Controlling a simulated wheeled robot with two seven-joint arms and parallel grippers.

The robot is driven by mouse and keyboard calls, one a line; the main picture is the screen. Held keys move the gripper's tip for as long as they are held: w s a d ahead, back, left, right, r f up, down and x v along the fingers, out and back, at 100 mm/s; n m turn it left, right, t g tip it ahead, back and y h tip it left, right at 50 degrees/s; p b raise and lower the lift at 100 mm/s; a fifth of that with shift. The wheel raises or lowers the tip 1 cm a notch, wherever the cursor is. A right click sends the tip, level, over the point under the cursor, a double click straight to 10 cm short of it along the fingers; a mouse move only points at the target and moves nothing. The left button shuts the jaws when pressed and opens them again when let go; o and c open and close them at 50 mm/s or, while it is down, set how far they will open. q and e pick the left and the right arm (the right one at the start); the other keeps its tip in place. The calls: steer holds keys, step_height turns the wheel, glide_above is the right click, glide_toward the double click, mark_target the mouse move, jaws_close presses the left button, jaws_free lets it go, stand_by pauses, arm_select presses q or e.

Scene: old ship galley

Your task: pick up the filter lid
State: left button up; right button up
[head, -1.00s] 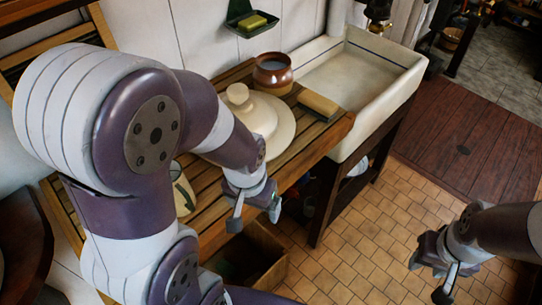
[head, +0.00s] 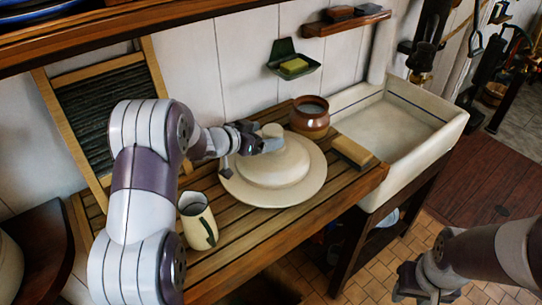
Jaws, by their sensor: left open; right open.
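The filter lid (head: 277,176) is a wide, cream, round lid with a raised dome and a knob (head: 271,131) on top. It lies flat on the slatted wooden counter (head: 250,238). My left gripper (head: 255,149) is at the left side of the knob, open, with its fingers by the knob and over the dome. I cannot tell whether they touch it. My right gripper (head: 414,288) is low at the bottom right, above the floor, open and away from the counter.
A brown jar (head: 310,118) stands just behind the lid. A brush or block (head: 352,152) lies to its right, beside the white sink (head: 405,126). A cream jug (head: 198,221) stands at the front left. A soap dish (head: 292,66) and small shelf (head: 346,23) hang above.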

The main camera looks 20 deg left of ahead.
mark_target(277, 131)
arm_select(q)
steer(key=w+d, duration=0.1)
steer(key=w+d+p, duration=0.1)
steer(key=shift+w+d+f, duration=0.35)
steer(key=shift+f, duration=0.05)
steer(key=shift+w+d+f, duration=0.25)
steer(key=shift+w, duration=0.1)
steer(key=shift+a, duration=0.1)
steer(key=c, duration=0.4)
jaws_close()
steer(key=shift+r, duration=0.2)
steer(key=shift+w, duration=0.15)
